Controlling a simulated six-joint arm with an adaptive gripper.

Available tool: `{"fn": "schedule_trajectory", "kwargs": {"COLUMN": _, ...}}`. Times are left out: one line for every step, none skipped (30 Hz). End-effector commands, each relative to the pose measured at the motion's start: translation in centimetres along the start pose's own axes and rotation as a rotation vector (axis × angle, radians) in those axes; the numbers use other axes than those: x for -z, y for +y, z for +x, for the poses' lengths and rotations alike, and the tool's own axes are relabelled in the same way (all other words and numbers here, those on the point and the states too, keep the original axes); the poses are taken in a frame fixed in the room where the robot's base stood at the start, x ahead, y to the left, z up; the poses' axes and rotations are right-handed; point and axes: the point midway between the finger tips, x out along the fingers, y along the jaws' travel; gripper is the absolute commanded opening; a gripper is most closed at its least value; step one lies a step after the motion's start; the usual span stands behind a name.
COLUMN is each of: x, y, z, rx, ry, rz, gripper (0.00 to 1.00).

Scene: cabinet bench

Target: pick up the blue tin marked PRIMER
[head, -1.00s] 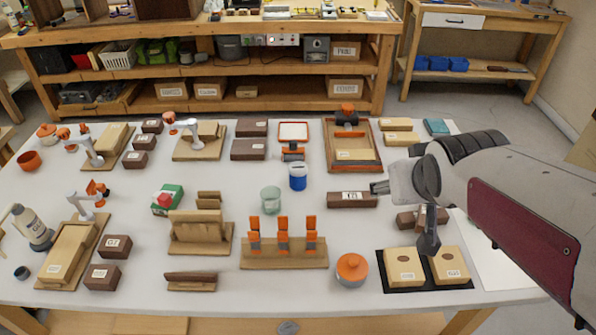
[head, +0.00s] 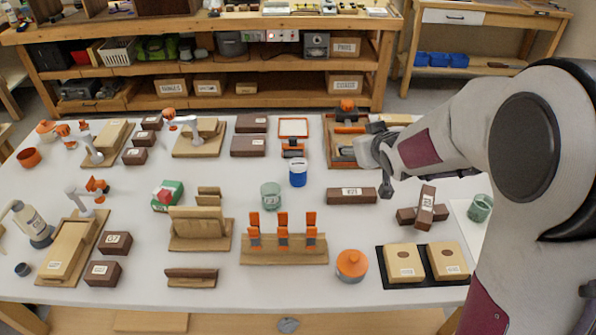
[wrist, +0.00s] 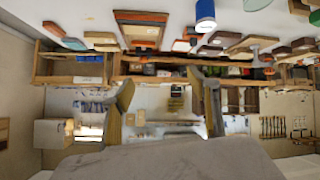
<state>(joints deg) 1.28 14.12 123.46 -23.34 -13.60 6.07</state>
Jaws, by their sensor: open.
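A blue tin (head: 298,175) with a white band and pale top stands upright on the white table, right of centre; its label is too small to read. It also shows, seemingly upside down, at the top of the wrist view (wrist: 205,14). My gripper (head: 372,168) is to the right of the tin, apart from it, above the table near the orange-framed wooden tray. In the wrist view my gripper's two fingers (wrist: 167,98) are spread wide with nothing between them.
A clear green cup (head: 270,196) stands left of and nearer than the tin. An orange-rimmed white tray (head: 293,128) is behind it. A brown block (head: 351,195) lies below my gripper. The upright orange clamps (head: 283,230) stand in front. Bare table lies between tin and brown block.

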Motion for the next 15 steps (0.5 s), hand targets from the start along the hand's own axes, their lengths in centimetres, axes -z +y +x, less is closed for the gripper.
{"fn": "schedule_trajectory", "kwargs": {"x": -0.2, "y": -0.3, "z": 1.2, "rx": 0.012, "ry": 0.010, "rz": -0.005, "gripper": 0.60}}
{"fn": "schedule_trajectory", "kwargs": {"x": -0.2, "y": -0.5, "z": 1.8, "rx": 0.019, "ry": 0.017, "rz": -0.008, "gripper": 0.60}}
{"fn": "schedule_trajectory", "kwargs": {"x": -0.3, "y": -0.7, "z": 2.6, "rx": 0.028, "ry": 0.028, "rz": -0.013, "gripper": 0.60}}
{"fn": "schedule_trajectory", "kwargs": {"x": -0.3, "y": -0.9, "z": 3.1, "rx": 0.036, "ry": 0.037, "rz": -0.017, "gripper": 0.60}}
{"fn": "schedule_trajectory", "kwargs": {"x": -0.4, "y": -1.1, "z": 3.7, "rx": 0.043, "ry": 0.045, "rz": -0.019, "gripper": 0.60}}
{"fn": "schedule_trajectory", "kwargs": {"x": -0.4, "y": -1.4, "z": 4.5, "rx": 0.053, "ry": 0.057, "rz": -0.022, "gripper": 0.60}}
{"fn": "schedule_trajectory", "kwargs": {"x": -0.5, "y": -1.6, "z": 5.1, "rx": 0.061, "ry": 0.065, "rz": -0.025, "gripper": 0.60}}
{"fn": "schedule_trajectory", "kwargs": {"x": -0.6, "y": -1.9, "z": 5.6, "rx": 0.070, "ry": 0.074, "rz": -0.028, "gripper": 0.60}}
{"fn": "schedule_trajectory", "kwargs": {"x": -0.7, "y": -2.2, "z": 6.3, "rx": 0.081, "ry": 0.084, "rz": -0.030, "gripper": 0.60}}
{"fn": "schedule_trajectory", "kwargs": {"x": -0.8, "y": -2.5, "z": 6.9, "rx": 0.089, "ry": 0.093, "rz": -0.032, "gripper": 0.60}}
{"fn": "schedule_trajectory", "kwargs": {"x": -0.9, "y": -2.7, "z": 7.4, "rx": 0.098, "ry": 0.102, "rz": -0.033, "gripper": 0.60}}
{"fn": "schedule_trajectory", "kwargs": {"x": -1.1, "y": -3.1, "z": 8.1, "rx": 0.110, "ry": 0.112, "rz": -0.036, "gripper": 0.60}}
{"fn": "schedule_trajectory", "kwargs": {"x": -1.2, "y": -3.4, "z": 8.6, "rx": 0.119, "ry": 0.121, "rz": -0.037, "gripper": 0.60}}
{"fn": "schedule_trajectory", "kwargs": {"x": -1.4, "y": -3.6, "z": 9.1, "rx": 0.128, "ry": 0.129, "rz": -0.038, "gripper": 0.60}}
{"fn": "schedule_trajectory", "kwargs": {"x": -1.6, "y": -4.0, "z": 9.8, "rx": 0.140, "ry": 0.140, "rz": -0.040, "gripper": 0.60}}
